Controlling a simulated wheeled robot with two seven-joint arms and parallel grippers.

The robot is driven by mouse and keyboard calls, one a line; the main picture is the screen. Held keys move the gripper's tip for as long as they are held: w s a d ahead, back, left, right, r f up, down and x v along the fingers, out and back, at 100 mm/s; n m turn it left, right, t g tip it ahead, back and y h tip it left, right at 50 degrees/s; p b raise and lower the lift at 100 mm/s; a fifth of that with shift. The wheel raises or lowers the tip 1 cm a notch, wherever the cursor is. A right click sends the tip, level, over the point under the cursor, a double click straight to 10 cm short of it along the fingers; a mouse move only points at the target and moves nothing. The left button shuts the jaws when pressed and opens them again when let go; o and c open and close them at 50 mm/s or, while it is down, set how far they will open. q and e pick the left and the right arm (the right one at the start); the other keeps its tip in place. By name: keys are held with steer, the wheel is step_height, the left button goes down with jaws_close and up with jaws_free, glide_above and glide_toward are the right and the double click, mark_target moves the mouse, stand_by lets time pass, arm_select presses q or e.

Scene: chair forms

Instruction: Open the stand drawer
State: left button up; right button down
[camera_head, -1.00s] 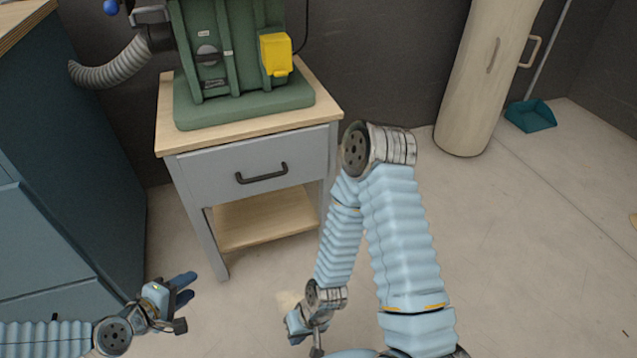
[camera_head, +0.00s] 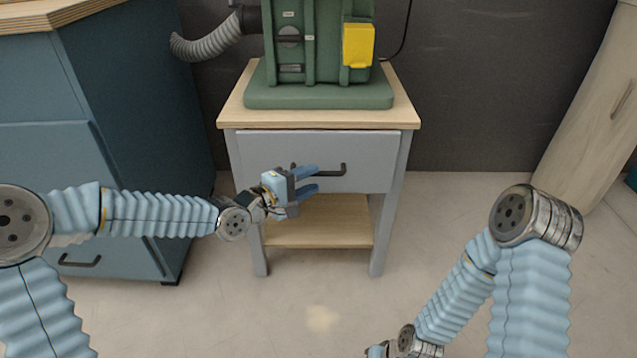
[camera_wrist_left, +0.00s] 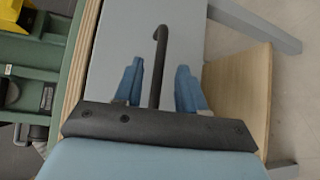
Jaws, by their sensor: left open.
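The stand (camera_head: 388,220) has a light wood top and a grey drawer (camera_head: 365,145) with a dark bar handle (camera_head: 343,170). The drawer is shut. My left gripper (camera_head: 318,179) is open in front of the drawer, its blue fingers over the handle's left part in the head view. In the left wrist view the drawer front (camera_wrist_left: 112,50) shows, and the handle (camera_wrist_left: 160,65) runs between the two spread fingers. I cannot tell whether the fingers touch it. My right gripper is mostly cut off at the bottom edge of the head view, and its fingers are hidden.
A green machine (camera_head: 320,95) with a yellow box (camera_head: 357,45) stands on the stand. A blue cabinet (camera_head: 150,120) is on the left, and a beige cylinder (camera_head: 590,120) is at the right. The floor (camera_head: 300,310) before the stand is clear.

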mark_target(319, 175)
arm_select(q)
steer(key=shift+x, duration=1.6)
steer(key=shift+c, duration=0.4)
jaws_close()
